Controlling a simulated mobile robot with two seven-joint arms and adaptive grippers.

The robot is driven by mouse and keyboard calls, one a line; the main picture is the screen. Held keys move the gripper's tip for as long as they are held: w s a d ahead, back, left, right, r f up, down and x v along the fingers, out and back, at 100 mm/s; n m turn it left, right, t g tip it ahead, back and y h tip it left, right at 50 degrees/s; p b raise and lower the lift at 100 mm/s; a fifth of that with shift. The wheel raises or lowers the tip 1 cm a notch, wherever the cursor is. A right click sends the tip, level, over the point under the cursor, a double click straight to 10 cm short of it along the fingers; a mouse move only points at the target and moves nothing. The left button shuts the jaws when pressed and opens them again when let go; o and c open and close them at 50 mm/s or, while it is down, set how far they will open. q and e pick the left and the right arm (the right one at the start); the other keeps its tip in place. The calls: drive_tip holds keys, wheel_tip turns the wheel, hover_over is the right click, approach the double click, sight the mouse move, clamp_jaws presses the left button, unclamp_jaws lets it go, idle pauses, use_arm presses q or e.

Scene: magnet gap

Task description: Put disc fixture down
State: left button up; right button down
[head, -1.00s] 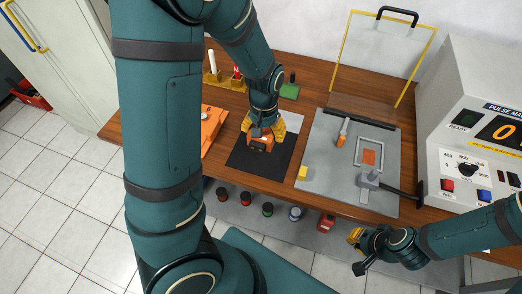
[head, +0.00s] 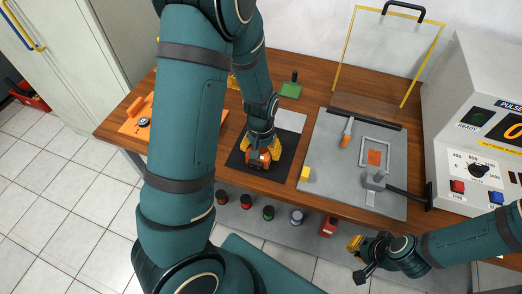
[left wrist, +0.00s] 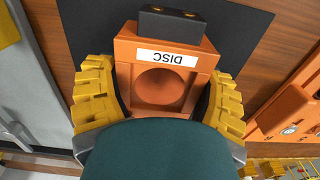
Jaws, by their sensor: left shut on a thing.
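The disc fixture (left wrist: 165,85) is an orange block with a round recess, a dark piece at one end and a white DISC label, upside down in the left wrist view. My left gripper (head: 262,155) is shut on it, with yellow fingers on both its sides. In the head view the fixture (head: 264,162) is over the black mat (head: 241,160), partly hidden by the gripper. I cannot tell whether it touches the mat. The mat also shows in the left wrist view (left wrist: 85,25). My right gripper (head: 357,256) is off the table's front edge, its finger opening unclear.
An orange fixture (head: 133,122) lies at the table's left. A grey plate (head: 325,150) with a yellow block (head: 305,173) and a clamp (head: 376,180) is right of the mat. A control box (head: 475,150) stands far right.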

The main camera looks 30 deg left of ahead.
use_arm(q)
drive_tip(key=shift+r, duration=0.1)
drive_tip(key=o, duration=1.2)
drive_tip(key=shift+o, duration=0.2)
